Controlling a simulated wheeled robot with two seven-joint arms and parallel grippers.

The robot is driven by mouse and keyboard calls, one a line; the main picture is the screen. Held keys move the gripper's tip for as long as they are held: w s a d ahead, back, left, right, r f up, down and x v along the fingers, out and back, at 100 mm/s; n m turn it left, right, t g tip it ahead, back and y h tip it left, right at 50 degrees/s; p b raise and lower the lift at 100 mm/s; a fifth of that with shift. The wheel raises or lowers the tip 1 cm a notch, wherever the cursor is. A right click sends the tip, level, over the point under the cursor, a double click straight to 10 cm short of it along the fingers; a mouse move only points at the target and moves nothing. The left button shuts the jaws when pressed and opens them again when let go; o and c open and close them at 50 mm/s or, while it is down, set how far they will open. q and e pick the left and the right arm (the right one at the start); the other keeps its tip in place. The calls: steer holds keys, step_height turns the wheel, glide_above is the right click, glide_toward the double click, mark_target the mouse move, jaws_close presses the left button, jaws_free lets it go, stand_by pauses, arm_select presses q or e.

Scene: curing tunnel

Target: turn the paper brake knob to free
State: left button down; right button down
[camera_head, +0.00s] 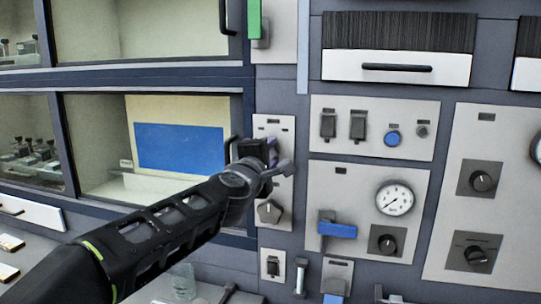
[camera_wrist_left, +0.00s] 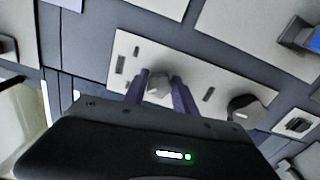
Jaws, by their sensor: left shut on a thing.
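My left gripper (camera_head: 270,150) reaches across to a narrow grey panel (camera_head: 287,205) right of the glazed cabinets. In the left wrist view its two purple fingers (camera_wrist_left: 160,84) stand on either side of a small grey knob (camera_wrist_left: 158,82), shut on it. In the head view my gripper hides this knob. A second, faceted knob (camera_head: 269,211) sits lower on the same panel and also shows in the left wrist view (camera_wrist_left: 246,108). The panel labels are too small to read, so I cannot read the knob's setting. My right gripper is not in view.
To the right is a panel with a round gauge (camera_head: 394,198), a blue lever (camera_head: 337,230) and a dark knob (camera_head: 387,241). Above it are switches and a blue button (camera_head: 392,139). A glass beaker (camera_head: 184,281) stands on the bench behind my left arm.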

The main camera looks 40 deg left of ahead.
arm_select(q)
steer(key=shift+n, duration=0.3)
steer(key=c, duration=1)
jaws_free()
steer(key=shift+s, duration=0.1)
steer(key=v, duration=0.7)
steer(key=shift+s+d, duration=0.15)
steer(key=shift+s, duration=0.15)
